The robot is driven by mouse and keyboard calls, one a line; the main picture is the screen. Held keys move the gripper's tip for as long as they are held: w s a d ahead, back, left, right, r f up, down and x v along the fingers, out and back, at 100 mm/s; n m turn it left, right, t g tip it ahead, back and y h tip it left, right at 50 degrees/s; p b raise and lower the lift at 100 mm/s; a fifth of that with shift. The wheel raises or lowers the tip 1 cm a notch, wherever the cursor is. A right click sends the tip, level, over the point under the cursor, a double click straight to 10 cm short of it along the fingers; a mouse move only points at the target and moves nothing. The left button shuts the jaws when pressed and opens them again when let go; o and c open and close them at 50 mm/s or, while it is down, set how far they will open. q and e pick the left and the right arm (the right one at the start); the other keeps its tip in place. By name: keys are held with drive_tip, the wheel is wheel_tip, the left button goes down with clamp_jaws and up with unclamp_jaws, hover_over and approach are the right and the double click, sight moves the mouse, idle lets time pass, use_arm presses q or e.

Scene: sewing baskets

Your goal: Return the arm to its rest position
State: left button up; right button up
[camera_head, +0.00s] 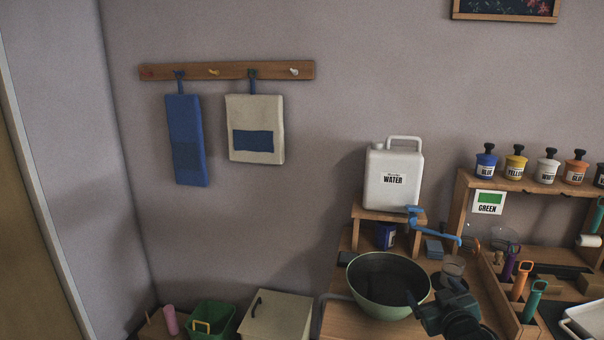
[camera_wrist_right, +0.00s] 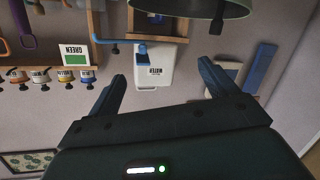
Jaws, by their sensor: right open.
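My right gripper (camera_head: 432,290) is at the lower right of the head view, in front of the right edge of the green bowl (camera_head: 362,306). In the right wrist view, which is upside down, its two dark fingers (camera_wrist_right: 163,74) are apart with nothing held between them. The white water jug (camera_wrist_right: 153,72) shows behind that gap, at a distance. My left gripper is in neither view.
The water jug (camera_head: 394,178) stands on a small wooden stand with a blue tap (camera_head: 440,232). Paint jars (camera_head: 516,166) line a shelf at right, above handled tools (camera_head: 520,280). A green bin (camera_head: 208,322) stands low at left.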

drive_tip(key=s+a+f+g+y, duration=0.2)
drive_tip(key=s+a+f, duration=0.6)
drive_tip(key=s+f, duration=0.45)
drive_tip(key=s+a+f+g, duration=0.1)
drive_tip(key=s+a, duration=0.2)
drive_tip(key=s, duration=0.7)
drive_tip(key=s+a+f+g+y, duration=0.1)
drive_tip(key=s+a, duration=0.3)
drive_tip(key=s, duration=0.6)
drive_tip(key=shift+s+a+f+g+y, duration=0.2)
drive_tip(key=shift+f+g+y, duration=0.1)
drive_tip(key=shift+f+g, duration=0.15)
